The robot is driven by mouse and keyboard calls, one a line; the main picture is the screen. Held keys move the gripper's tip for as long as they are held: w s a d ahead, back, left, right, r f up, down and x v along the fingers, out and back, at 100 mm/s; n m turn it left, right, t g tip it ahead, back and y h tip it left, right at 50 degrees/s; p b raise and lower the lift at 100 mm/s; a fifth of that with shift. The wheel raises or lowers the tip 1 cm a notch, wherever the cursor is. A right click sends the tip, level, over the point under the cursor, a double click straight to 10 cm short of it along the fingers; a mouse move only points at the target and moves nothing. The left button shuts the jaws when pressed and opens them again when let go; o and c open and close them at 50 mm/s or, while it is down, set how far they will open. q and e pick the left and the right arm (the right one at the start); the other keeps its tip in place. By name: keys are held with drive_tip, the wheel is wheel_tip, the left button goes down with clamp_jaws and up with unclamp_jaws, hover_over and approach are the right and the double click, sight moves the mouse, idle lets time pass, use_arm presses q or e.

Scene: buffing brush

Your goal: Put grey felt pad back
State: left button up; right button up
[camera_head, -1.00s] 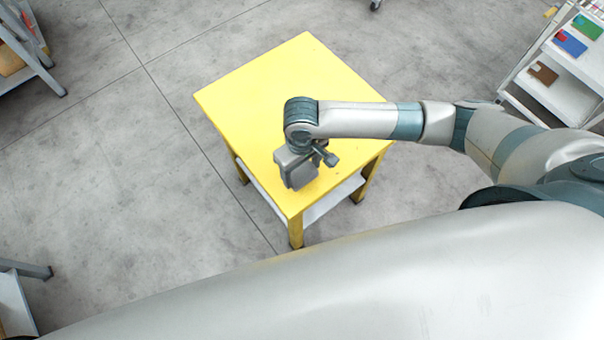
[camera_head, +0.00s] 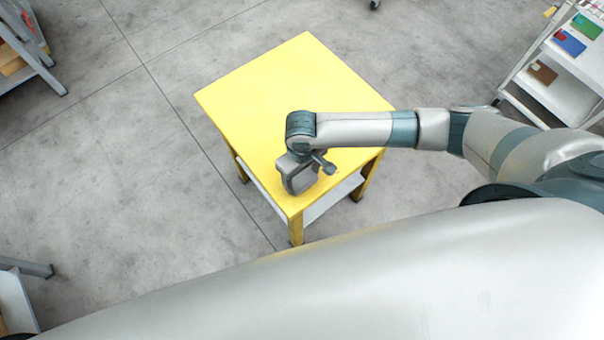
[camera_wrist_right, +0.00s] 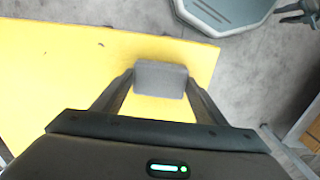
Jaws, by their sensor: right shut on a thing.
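The grey felt pad (camera_wrist_right: 160,79) is a small grey block between the fingertips of my right gripper (camera_wrist_right: 160,84) in the wrist view. The fingers are shut on its two sides. The yellow table (camera_head: 285,95) lies below, and the pad is over its top near one edge. I cannot tell whether the pad touches the table. In the head view my right gripper (camera_head: 301,190) is over the table's near corner, and its own body hides the pad. A dark shape cut off at the wrist view's top right may be my left gripper (camera_wrist_right: 298,13); its fingers are unclear.
Most of the yellow tabletop is bare. A lower white shelf (camera_head: 330,198) shows under it. A white rack (camera_head: 565,85) with coloured items stands at the right. Grey shelving (camera_head: 35,55) is at the upper left, with more at the lower left. Concrete floor is clear around the table.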

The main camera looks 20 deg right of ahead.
sight(302, 178)
drive_tip(key=o, duration=1)
drive_tip(key=shift+f, duration=0.1)
wheel_tip(302, 178, up, 12)
drive_tip(key=b, duration=0.2)
drive_tip(key=shift+r, duration=0.2)
